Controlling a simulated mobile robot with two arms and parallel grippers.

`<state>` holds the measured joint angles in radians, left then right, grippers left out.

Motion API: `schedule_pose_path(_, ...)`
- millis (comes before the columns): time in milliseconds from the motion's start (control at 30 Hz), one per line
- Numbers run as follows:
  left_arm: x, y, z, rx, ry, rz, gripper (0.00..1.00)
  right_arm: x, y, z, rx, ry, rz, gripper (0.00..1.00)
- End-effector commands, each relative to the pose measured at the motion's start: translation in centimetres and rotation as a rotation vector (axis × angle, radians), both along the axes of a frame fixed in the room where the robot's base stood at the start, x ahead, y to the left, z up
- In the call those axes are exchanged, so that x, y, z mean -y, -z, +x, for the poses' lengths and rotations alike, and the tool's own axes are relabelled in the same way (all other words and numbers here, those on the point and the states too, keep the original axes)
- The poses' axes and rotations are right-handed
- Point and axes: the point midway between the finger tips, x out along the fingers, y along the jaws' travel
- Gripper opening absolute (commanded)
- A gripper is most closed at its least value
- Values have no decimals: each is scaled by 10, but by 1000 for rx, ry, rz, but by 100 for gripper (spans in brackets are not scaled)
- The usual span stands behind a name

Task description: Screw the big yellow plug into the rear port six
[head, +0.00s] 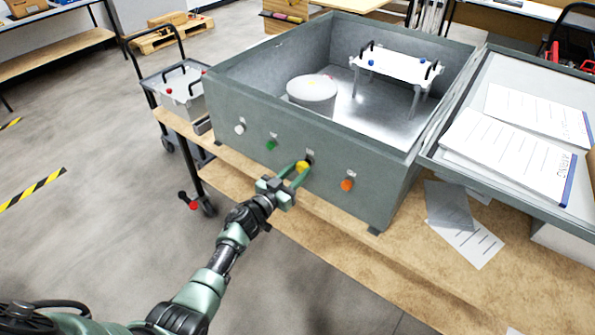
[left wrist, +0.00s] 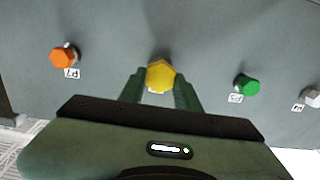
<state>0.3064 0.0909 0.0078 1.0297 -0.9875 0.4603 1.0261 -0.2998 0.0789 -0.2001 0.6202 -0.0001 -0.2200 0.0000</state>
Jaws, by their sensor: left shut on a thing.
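The big yellow plug (head: 302,166) is at the front wall of the grey analyser box (head: 240,110), between the green and orange plugs. My left gripper (head: 298,172) is shut on it, with a finger on either side. In the left wrist view the yellow plug (left wrist: 160,74) sits between the fingertips (left wrist: 160,88), its hexagonal head towards the camera. The port behind it is mostly hidden, so I cannot tell how deep the plug sits. My right gripper is not in view.
An orange plug (head: 347,185), a green plug (head: 271,145) and a white plug (head: 239,129) sit in the same wall. The open box holds a white cylinder (head: 312,92) and a raised plate (head: 398,66). The wooden bench (head: 330,240) is clear before the box. Papers (head: 470,240) lie at right.

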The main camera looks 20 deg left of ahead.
Motion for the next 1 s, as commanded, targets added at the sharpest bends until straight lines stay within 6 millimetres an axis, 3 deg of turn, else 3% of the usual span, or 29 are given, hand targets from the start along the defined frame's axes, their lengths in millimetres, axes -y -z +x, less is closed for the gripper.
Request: schedule_pose_path(1000, 0, -1, -1, 0, 0, 1, 0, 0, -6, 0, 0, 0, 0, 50)
